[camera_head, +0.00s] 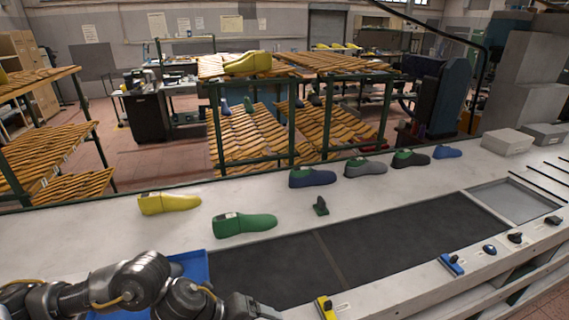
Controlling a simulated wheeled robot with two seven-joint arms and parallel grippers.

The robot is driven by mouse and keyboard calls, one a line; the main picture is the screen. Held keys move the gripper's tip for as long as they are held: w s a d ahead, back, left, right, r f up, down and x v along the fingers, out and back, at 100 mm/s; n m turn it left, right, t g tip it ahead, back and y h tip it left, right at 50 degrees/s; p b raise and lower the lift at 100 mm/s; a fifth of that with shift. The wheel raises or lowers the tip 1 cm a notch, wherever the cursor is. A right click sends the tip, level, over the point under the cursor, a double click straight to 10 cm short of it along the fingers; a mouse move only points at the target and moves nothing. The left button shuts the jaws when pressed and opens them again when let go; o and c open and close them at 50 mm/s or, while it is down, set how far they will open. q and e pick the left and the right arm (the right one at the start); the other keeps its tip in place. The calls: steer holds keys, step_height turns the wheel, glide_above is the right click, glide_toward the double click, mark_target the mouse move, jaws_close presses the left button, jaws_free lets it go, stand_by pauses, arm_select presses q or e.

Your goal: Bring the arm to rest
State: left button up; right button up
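My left arm comes in along the bottom left, over a blue tray (196,264). My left gripper (256,308) is at the bottom edge, partly cut off, and its fingers cannot be made out. My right gripper is not in view. A yellow shoe last (168,203) and a green shoe last (244,224) lie on the pale bench, apart from the gripper. Further back stand a dark blue shoe (312,178), a grey shoe (365,168), a dark shoe with green (410,160) and a small blue shoe (447,152).
A dark belt (400,236) runs along the bench. A small dark green piece (320,207) stands behind it. A yellow fixture (326,307) and a blue fixture (451,265) sit on the front edge. Pale boxes (507,141) stand far right. Wooden racks (262,135) are behind.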

arm_select(q)
steer(key=d+r+n+t+h, duration=0.2)
steer(key=d+r+n+t, duration=0.3)
steer(key=n, duration=0.3)
steer(key=s+a+f+n+y, duration=0.2)
steer(key=a+f+n+y, duration=0.25)
steer(key=a+n, duration=0.3)
steer(key=s+a+f+n+y, duration=0.3)
steer(key=a+f+n, duration=0.35)
steer(key=n, duration=0.25)
steer(key=s+a+f+n+g+y, duration=0.1)
steer(key=s+a+f+n+g, duration=0.15)
steer(key=s+a, duration=0.3)
steer(key=s+a+f+n+g+y, duration=0.1)
steer(key=s+a+f+n+y, duration=0.2)
steer(key=s, duration=0.4)
step_height(320, 180, down, 32)
steer(key=g+h+b, duration=0.1)
steer(key=g+b, duration=0.1)
steer(key=b, duration=0.5)
steer(key=s+a+f+b, duration=0.2)
steer(key=s+f+b, duration=0.1)
steer(key=s+f, duration=0.5)
steer(key=s+a+f+b, duration=0.1)
steer(key=s+f+b, duration=0.2)
steer(key=s+f, duration=0.6)
step_height(320, 180, down, 6)
steer(key=shift+s+a+f+g, duration=0.2)
steer(key=shift+a+f+g, duration=0.05)
steer(key=shift+a+g, duration=0.15)
